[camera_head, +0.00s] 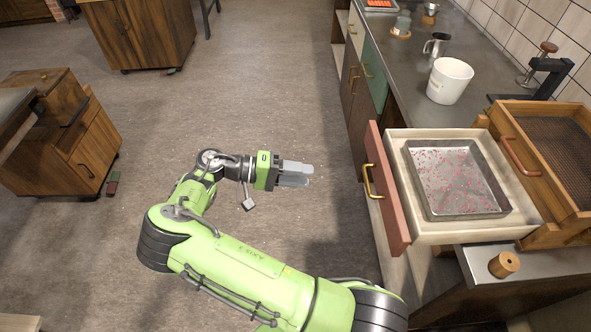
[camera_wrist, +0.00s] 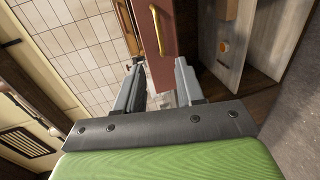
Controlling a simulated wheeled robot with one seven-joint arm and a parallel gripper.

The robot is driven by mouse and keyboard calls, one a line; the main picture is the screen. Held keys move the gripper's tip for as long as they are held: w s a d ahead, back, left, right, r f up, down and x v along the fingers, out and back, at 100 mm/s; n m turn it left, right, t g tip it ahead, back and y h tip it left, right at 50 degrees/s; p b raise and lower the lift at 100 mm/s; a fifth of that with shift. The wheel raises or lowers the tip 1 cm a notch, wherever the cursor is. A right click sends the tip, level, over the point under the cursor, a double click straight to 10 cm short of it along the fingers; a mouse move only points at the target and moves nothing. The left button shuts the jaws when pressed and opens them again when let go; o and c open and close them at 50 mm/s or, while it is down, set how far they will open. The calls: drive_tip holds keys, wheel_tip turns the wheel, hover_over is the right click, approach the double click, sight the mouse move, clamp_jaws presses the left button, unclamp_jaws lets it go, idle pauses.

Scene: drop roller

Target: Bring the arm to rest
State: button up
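My gripper (camera_head: 308,174) is held out over open floor in the head view, pointing right toward the red drawer front (camera_head: 386,190). A clear gap separates it from that front. In the wrist view my gripper (camera_wrist: 159,64) shows two grey fingers apart with nothing held between them. The red drawer front (camera_wrist: 150,45) with its brass handle (camera_wrist: 157,30) appears beyond the fingertips. My green arm is bent, with its elbow low and left in the head view.
The drawer stands open and holds a metal tray (camera_head: 412,160) with pink specks. A wooden mesh-bottomed box (camera_head: 511,158) and a spool (camera_head: 504,264) are beside it. A white bucket (camera_head: 449,80) stands on the counter (camera_head: 408,82). Wooden cabinets (camera_head: 75,143) stand left; the floor between is free.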

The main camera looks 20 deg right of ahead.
drive_tip(key=shift+w+a+r, duration=0.1)
drive_tip(key=shift+w+a, duration=0.05)
drive_tip(key=shift+a, duration=0.3)
drive_tip(key=s+d+r+n+t+y, duration=0.1)
drive_tip(key=s+d+r+y, duration=0.2)
drive_tip(key=s+r+y, duration=0.35)
drive_tip(key=s+a+r+n+t+y, duration=0.1)
drive_tip(key=s+a+r+t+y, duration=0.3)
drive_tip(key=s+t, duration=0.1)
drive_tip(key=s+a+r+n+t+y, duration=0.2)
drive_tip(key=s+a+r+t+y, duration=0.2)
drive_tip(key=s, duration=0.4)
drive_tip(key=shift+s+r+n+t, duration=0.3)
drive_tip(key=shift+r+t, duration=0.15)
drive_tip(key=shift+t, duration=0.35)
drive_tip(key=shift+w, duration=0.1)
